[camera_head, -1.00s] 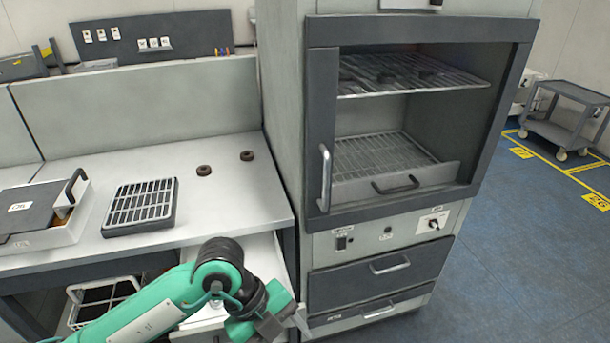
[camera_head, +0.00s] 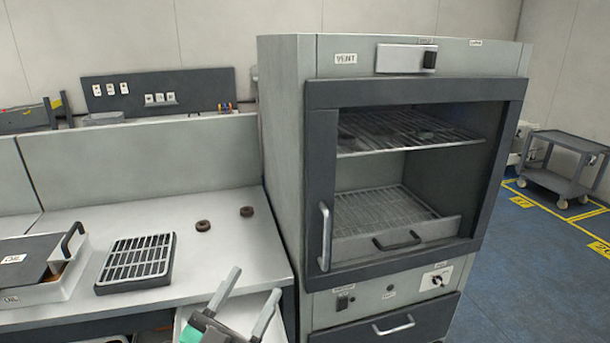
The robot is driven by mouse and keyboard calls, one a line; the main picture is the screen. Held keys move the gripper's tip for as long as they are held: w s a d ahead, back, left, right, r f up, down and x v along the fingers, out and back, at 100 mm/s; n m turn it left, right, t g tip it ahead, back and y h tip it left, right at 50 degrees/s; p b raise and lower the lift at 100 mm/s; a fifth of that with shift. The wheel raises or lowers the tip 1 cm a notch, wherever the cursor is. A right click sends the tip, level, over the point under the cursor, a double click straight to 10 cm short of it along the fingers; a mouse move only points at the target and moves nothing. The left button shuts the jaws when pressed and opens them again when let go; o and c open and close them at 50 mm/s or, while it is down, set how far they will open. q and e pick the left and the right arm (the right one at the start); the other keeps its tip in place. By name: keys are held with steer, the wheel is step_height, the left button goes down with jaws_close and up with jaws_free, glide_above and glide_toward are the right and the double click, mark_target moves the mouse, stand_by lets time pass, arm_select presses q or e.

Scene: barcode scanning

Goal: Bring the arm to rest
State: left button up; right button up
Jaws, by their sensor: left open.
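My left gripper (camera_head: 248,296) shows at the bottom of the head view, in front of the workbench's front edge. Its two grey fingers point up and stand apart, with nothing between them. A bit of green shows at its base; the rest of the left arm is below the picture. My right gripper is not in view.
The workbench (camera_head: 225,240) bears a black grate tray (camera_head: 137,262), two dark rings (camera_head: 203,225) and a lidded box (camera_head: 35,268). A tall grey oven cabinet (camera_head: 285,150) with wire racks stands right of it. A grey cart (camera_head: 555,183) stands far right, with open blue floor before it.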

arm_select(q)
steer(key=w+a+f+n+g+y, duration=0.2)
steer(key=a+f+n+y, duration=0.65)
steer(key=f+y, duration=0.25)
steer(key=s+a+f+g+y, duration=0.1)
steer(key=s+a+f+g, duration=0.25)
steer(key=f, duration=0.25)
steer(key=s+a+f+g+y, duration=0.1)
steer(key=s+a+f+g, duration=0.2)
steer(key=f, duration=0.4)
steer(key=s+f+m+g, duration=0.2)
steer(key=s+f+g, duration=0.75)
steer(key=s, duration=0.55)
step_height(320, 180, down, 30)
steer(key=p, duration=0.2)
steer(key=s+a+f+g+p, duration=0.1)
steer(key=s+a+f+g, duration=0.1)
steer(key=s+f, duration=1.5)
steer(key=shift+s+a+f, duration=0.35)
steer(key=shift+s+a, duration=0.05)
steer(key=shift+s, duration=0.7)
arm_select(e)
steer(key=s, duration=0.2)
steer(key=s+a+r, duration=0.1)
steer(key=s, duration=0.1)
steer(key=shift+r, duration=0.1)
